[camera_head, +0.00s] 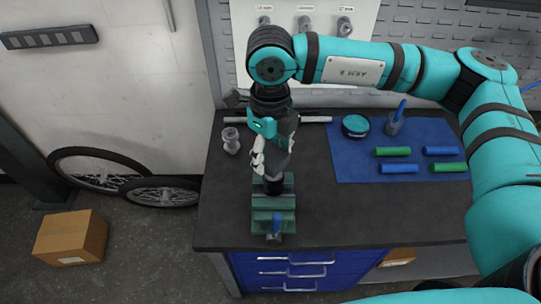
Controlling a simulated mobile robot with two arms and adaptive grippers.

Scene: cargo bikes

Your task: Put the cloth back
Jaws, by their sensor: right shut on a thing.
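My right gripper (272,150) points down over the left part of the dark workbench (222,215), just behind and above a green vise (273,203). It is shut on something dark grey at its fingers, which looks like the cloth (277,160). The gripper hides most of it, so its shape and edges are hard to tell. I cannot tell whether it touches the vise. My left gripper is not in view.
A blue mat (350,165) on the bench holds blue and green grips (393,151), a round tin (355,126) and a cup (394,124). A small metal part (231,140) stands left of the gripper.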

